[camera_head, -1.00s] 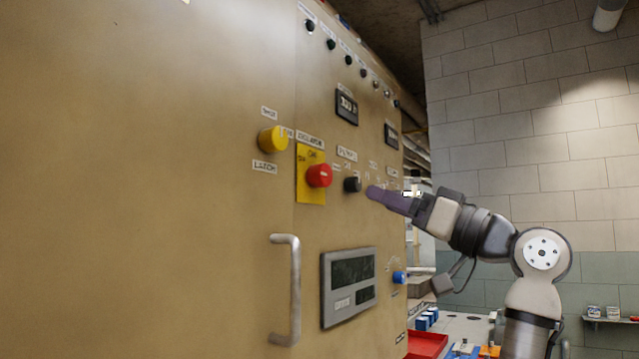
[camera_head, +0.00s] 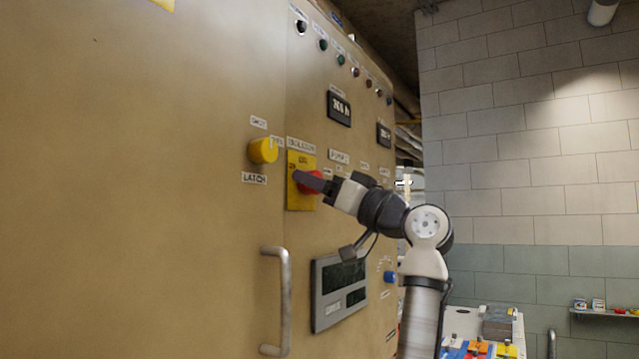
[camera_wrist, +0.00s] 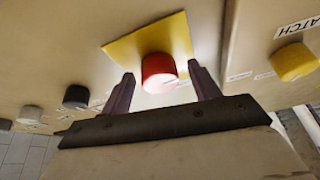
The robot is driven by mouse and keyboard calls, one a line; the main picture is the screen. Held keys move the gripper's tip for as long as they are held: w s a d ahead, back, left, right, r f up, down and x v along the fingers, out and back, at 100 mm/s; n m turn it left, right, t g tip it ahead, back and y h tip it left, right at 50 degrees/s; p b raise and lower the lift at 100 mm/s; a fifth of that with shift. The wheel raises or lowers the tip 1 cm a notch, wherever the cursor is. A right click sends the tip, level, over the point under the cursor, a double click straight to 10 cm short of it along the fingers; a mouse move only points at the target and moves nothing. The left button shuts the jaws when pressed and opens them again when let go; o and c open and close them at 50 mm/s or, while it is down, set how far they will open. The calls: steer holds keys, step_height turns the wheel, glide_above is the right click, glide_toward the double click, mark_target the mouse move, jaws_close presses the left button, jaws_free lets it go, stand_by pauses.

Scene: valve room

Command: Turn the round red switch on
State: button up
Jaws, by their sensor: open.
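The round red switch (camera_head: 311,184) sits on a yellow plate (camera_head: 296,202) on the tan cabinet's front. In the head view my gripper (camera_head: 308,180) is in front of the switch and hides part of it. In the wrist view the red switch (camera_wrist: 158,72) shows between the two fingers of my open gripper (camera_wrist: 163,88), with a gap on each side. The yellow plate (camera_wrist: 122,50) is behind it. I cannot tell from these views whether a finger touches the switch.
A yellow knob (camera_head: 263,151) is left of the switch. Black (camera_wrist: 76,96) and grey (camera_wrist: 30,114) knobs show in the wrist view. A metal handle (camera_head: 285,300), a display panel (camera_head: 340,290) and a blue knob (camera_head: 389,277) are lower on the cabinet. A small shelf (camera_head: 605,312) is at right.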

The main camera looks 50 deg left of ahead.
steer(key=shift+c, duration=0.4)
steer(key=c, duration=0.9)
steer(key=shift+m, duration=0.5)
steer(key=shift+s+d+r+m+t+h+p, duration=0.1)
steer(key=shift+m+t+h+p, duration=0.85)
steer(key=shift+m, duration=2.5)
steer(key=shift+s+a+r+m+t+h+p, duration=0.15)
steer(key=shift+m+t+h+p, duration=0.25)
steer(key=shift+m+t+p, duration=2)
steer(key=shift+s+d+r+m+t+h+b, duration=0.15)
steer(key=shift+m+t+h, duration=0.35)
steer(key=shift+m, duration=3.95)
steer(key=shift+w+f+h, duration=0.1)
steer(key=shift+w+h, duration=0.05)
steer(key=shift+h, duration=0.1)
